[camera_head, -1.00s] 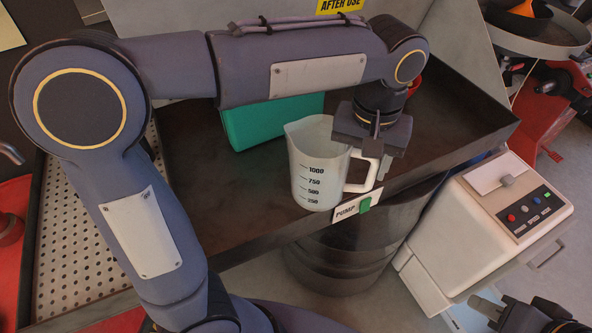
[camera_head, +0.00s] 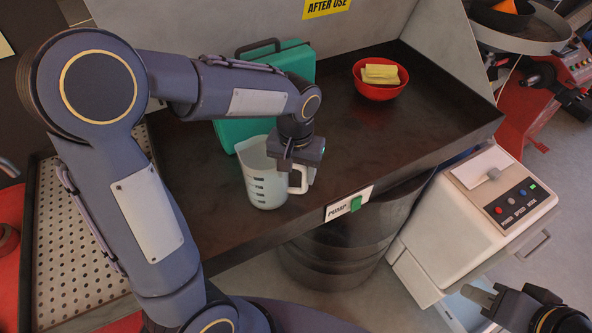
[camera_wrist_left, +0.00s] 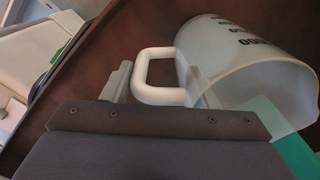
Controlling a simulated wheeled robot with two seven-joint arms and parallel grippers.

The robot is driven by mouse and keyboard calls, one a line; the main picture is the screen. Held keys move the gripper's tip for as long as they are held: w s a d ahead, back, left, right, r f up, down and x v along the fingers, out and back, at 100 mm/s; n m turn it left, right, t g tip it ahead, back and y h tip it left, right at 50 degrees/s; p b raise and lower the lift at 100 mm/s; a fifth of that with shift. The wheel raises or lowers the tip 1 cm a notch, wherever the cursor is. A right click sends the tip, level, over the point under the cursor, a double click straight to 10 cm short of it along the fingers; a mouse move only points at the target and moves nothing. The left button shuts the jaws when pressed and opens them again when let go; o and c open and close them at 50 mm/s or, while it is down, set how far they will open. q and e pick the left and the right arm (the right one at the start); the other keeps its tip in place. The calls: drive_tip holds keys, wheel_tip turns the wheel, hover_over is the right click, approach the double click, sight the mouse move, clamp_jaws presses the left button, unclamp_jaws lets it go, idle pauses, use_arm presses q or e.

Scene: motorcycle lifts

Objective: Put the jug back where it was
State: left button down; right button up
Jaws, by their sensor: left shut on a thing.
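The jug (camera_head: 258,182) is a translucent white measuring jug with dark scale marks and a white handle. It is upright over the dark tray bench (camera_head: 400,130), in front of a teal case (camera_head: 296,66). I cannot tell whether its base touches the surface. My left gripper (camera_head: 300,168) is shut on the jug's handle, at the jug's right side. The wrist view shows the handle (camera_wrist_left: 143,72) at the fingers and the jug's body (camera_wrist_left: 240,60) beyond. My right gripper (camera_head: 480,297) is at the lower right, away from the jug; its jaw gap is unclear.
A red bowl (camera_head: 380,92) holding something yellow stands at the back right of the bench. A white machine (camera_head: 440,240) stands to the right. The bench's middle right is clear.

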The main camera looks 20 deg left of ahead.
use_arm(q)
drive_tip(key=shift+f, duration=0.3)
drive_tip(key=shift+f, duration=0.15)
drive_tip(key=c, duration=0.6)
unclamp_jaws()
drive_tip(key=shift+o, duration=0.2)
